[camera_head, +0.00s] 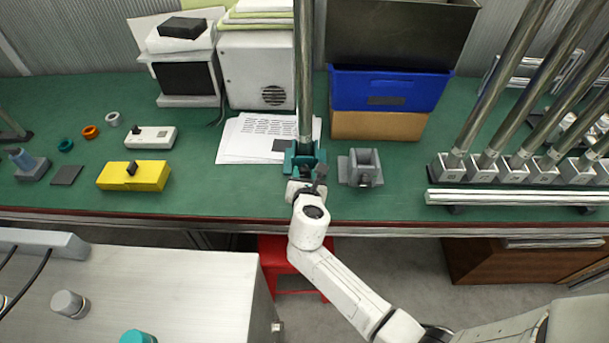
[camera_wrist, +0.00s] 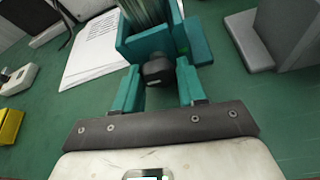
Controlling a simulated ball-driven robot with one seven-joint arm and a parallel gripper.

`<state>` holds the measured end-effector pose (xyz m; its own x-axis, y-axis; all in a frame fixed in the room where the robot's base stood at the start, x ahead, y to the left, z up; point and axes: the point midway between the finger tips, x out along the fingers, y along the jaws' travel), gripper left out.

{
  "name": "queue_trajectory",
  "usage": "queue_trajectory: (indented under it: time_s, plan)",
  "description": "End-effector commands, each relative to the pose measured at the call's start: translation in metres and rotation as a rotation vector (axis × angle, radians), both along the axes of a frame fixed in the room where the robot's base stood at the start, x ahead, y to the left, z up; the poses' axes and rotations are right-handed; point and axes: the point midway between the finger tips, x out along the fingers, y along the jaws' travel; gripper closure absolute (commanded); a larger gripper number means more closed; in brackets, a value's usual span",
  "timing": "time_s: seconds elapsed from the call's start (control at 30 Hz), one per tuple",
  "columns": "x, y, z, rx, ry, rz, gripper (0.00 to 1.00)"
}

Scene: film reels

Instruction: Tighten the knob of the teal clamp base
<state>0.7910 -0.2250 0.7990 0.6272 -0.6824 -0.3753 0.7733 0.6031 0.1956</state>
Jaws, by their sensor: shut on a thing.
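The teal clamp base (camera_head: 303,158) stands on the green bench top near its front edge, with a tall metal pole (camera_head: 304,80) upright in it. In the wrist view the clamp base (camera_wrist: 150,42) fills the top middle. Its dark knob (camera_wrist: 158,71) faces me, between the two teal fingers of my gripper (camera_wrist: 158,84). In the head view my gripper (camera_head: 306,181) is at the near side of the base, and I cannot make out the knob there.
A grey clamp base (camera_head: 362,167) without a pole stands close on the right. Papers (camera_head: 242,139) lie behind on the left. A yellow box (camera_head: 134,176) is farther left. Several poles in grey bases (camera_head: 487,168) and a white rail (camera_head: 515,197) are at the right.

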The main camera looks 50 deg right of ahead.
Motion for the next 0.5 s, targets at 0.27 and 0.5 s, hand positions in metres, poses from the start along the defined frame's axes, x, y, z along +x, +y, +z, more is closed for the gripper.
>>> queue_trajectory:
  time_s: [0.27, 0.5]
  plan:
    - [-0.0003, 0.0001, -0.0009, 0.013, -0.017, 0.001, 0.9]
    - [-0.0012, -0.0007, -0.0027, 0.082, -0.105, 0.0, 0.9]
